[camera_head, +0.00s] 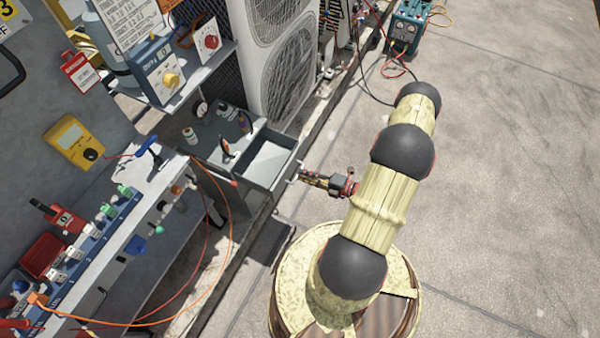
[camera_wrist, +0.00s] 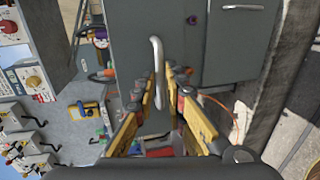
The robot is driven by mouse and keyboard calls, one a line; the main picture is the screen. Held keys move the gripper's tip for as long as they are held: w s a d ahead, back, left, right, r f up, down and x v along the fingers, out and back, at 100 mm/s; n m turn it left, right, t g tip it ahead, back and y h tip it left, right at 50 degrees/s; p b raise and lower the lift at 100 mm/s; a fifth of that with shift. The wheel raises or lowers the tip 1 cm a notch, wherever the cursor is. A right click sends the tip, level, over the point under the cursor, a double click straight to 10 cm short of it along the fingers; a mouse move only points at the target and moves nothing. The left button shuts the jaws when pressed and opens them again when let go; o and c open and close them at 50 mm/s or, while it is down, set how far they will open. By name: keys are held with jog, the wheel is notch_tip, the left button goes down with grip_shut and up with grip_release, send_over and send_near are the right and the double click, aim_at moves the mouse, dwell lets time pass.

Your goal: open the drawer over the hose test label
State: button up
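A grey drawer (camera_head: 283,176) stands pulled out from the grey cabinet in the head view, its pale inside showing. In the wrist view, a grey front (camera_wrist: 130,35) carries a silver bar handle (camera_wrist: 156,72). My gripper (camera_head: 303,177) is at the drawer's front, close to its handle. In the wrist view, my gripper's fingers (camera_wrist: 168,78) stand apart on either side of the bar, with a small gap showing on the right. I cannot tell whether the left finger touches it. The hose test label cannot be read in either view.
A second grey front with a handle (camera_wrist: 243,7) is at the right in the wrist view. A workbench with fittings (camera_head: 110,225) and an orange hose (camera_head: 228,210) is at left. A condenser (camera_head: 283,65) stands behind the drawer. The concrete at right (camera_head: 500,190) is clear.

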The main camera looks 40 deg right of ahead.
jog(key=v, duration=0.9)
dwell(0.5)
